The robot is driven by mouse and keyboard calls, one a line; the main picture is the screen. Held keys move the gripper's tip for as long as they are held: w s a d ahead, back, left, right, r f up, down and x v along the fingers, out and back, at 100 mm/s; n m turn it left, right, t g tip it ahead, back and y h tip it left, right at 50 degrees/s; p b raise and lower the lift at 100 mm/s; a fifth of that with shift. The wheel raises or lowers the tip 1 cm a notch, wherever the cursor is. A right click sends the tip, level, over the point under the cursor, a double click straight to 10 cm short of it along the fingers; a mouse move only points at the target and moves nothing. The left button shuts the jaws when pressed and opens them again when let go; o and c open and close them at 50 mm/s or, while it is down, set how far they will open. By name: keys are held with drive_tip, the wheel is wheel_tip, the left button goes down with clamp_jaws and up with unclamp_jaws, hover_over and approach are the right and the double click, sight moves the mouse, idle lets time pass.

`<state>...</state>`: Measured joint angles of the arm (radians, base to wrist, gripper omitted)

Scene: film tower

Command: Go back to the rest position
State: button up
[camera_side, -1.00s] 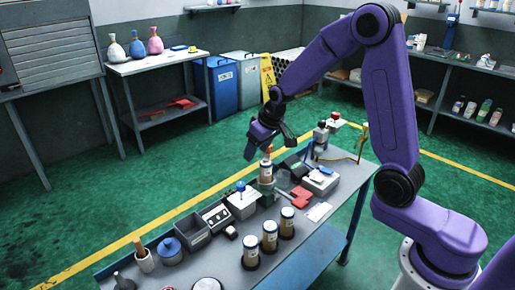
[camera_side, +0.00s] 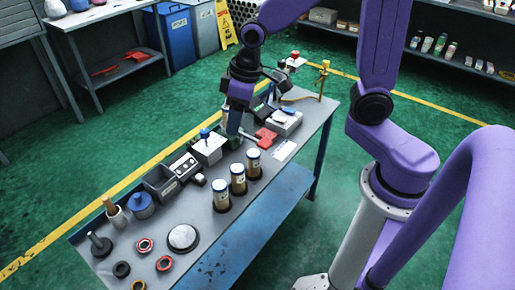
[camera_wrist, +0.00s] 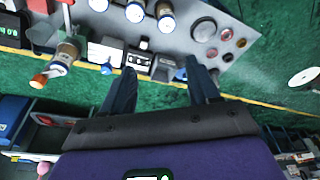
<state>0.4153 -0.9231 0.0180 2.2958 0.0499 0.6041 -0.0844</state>
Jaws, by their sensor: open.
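My gripper (camera_side: 236,120) is above the far side of the workbench in the side view, pointing down. In the wrist view its two dark fingers (camera_wrist: 160,68) stand wide apart with nothing between them. Three pale-topped labelled canisters stand in a row on the bench; the nearest (camera_side: 221,197) is at the left end of the row.
The grey bench (camera_side: 215,245) also holds a dark open bin (camera_side: 166,183), a blue-lidded pot (camera_side: 142,205), a white round disc (camera_side: 183,238) and several small rings. A red block (camera_side: 266,137) and a brass post (camera_side: 323,80) are to the right. Green floor surrounds the bench.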

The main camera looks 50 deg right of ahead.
drive_tip(key=s+d+r+n+g, duration=0.1)
drive_tip(key=s+d+n, duration=0.1)
drive_tip(key=s, duration=0.8)
drive_tip(key=s+d+n+g+h, duration=0.1)
drive_tip(key=s+n, duration=0.3)
drive_tip(key=s, duration=0.7)
drive_tip(key=shift+d+r, duration=0.35)
drive_tip(key=shift+d, duration=0.15)
